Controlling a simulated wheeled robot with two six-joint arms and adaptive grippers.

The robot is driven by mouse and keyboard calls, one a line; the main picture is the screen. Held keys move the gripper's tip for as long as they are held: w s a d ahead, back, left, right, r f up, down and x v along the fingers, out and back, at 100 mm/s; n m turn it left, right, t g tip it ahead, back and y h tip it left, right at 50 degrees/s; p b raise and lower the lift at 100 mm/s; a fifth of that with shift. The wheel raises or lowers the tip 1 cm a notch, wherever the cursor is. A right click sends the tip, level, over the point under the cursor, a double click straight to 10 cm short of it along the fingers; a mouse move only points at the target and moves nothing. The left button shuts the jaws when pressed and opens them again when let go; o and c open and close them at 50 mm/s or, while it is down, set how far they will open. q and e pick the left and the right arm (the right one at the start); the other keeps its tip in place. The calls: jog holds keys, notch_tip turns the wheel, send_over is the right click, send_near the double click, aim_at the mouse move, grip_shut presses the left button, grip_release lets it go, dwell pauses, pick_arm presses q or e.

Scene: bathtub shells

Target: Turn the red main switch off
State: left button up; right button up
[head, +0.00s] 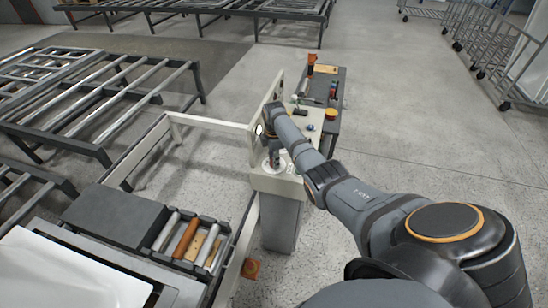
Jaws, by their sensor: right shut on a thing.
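A pale control box (277,183) stands on a grey pedestal in the middle of the head view. My right arm comes in from the lower right, and my right gripper (273,160) points down at the top panel of this box. Its fingers are shut on the red main switch, which they and the wrist almost wholly hide. The switch's position cannot be read. My left gripper is not in view.
A pale guard frame (212,124) runs left of the box. A dark bench (334,118) with tools stands behind it. A tray of rollers (190,243) is at lower left, with roller conveyors (110,95) beyond. Wire carts (490,50) stand far right; the floor at right is clear.

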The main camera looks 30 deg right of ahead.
jog(key=n, duration=0.5)
jog(key=shift+n+p, duration=0.3)
jog(key=shift+p, duration=0.1)
jog(key=n, duration=0.5)
jog(key=shift+n, duration=0.3)
jog(key=o, duration=1.2)
jog(key=shift+c, duration=0.2)
jog(key=shift+r, duration=0.1)
notch_tip(320, 180, up, 12)
